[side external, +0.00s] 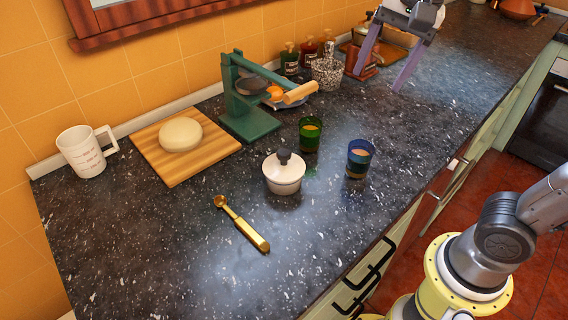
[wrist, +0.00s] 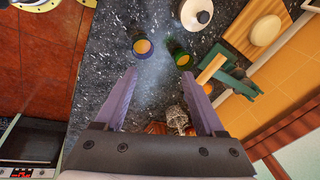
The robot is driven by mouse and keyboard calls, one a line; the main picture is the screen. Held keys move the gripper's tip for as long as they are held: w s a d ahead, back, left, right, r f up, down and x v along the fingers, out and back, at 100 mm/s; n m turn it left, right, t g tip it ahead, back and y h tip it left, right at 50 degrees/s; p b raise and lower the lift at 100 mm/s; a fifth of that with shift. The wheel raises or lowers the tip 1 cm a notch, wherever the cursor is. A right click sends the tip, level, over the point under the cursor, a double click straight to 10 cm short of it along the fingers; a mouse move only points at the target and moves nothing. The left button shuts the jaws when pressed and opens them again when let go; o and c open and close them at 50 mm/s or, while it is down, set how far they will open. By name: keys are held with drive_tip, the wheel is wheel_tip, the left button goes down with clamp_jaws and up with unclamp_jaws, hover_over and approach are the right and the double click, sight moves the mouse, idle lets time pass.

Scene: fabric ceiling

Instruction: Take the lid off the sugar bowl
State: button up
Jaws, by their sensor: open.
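The white sugar bowl (side external: 284,178) stands on the dark speckled counter, with its white lid (side external: 284,162) on top and a black knob (side external: 284,155) on the lid. In the wrist view the bowl's lid (wrist: 202,14) shows from above at the top edge, with its dark knob. My gripper (side external: 378,82) is open and empty, above the counter toward the far end, well away from the bowl. Its two purple fingers also show in the wrist view (wrist: 160,85), spread wide with nothing between them.
A green glass (side external: 310,134) and a blue glass (side external: 360,158) stand close to the bowl. A golden spoon (side external: 241,223) lies in front. A green press (side external: 247,100), a board with dough (side external: 184,146) and a white measuring cup (side external: 85,150) stand toward the wall.

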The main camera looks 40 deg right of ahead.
drive_tip(key=w+a+f+m+g, duration=0.2)
drive_tip(key=w+a, duration=0.4)
drive_tip(key=w, duration=0.3)
drive_tip(key=n+h, duration=0.1)
drive_tip(key=n, duration=0.1)
approach(284, 152)
drive_tip(key=shift+g, duration=0.3)
drive_tip(key=f, duration=0.4)
drive_tip(key=shift+w+d, duration=0.15)
drive_tip(key=shift+w, duration=0.25)
drive_tip(key=shift+m, duration=0.3)
drive_tip(key=shift+w+d+f, duration=0.1)
drive_tip(key=shift+d+f, duration=0.05)
drive_tip(key=shift+f, duration=0.85)
drive_tip(key=shift+d+f, duration=0.2)
drive_tip(key=shift+f, duration=0.8)
drive_tip(key=shift+w+d+f, duration=0.1)
drive_tip(key=shift+d+f, duration=0.05)
drive_tip(key=shift+f, duration=0.9)
clamp_jaws()
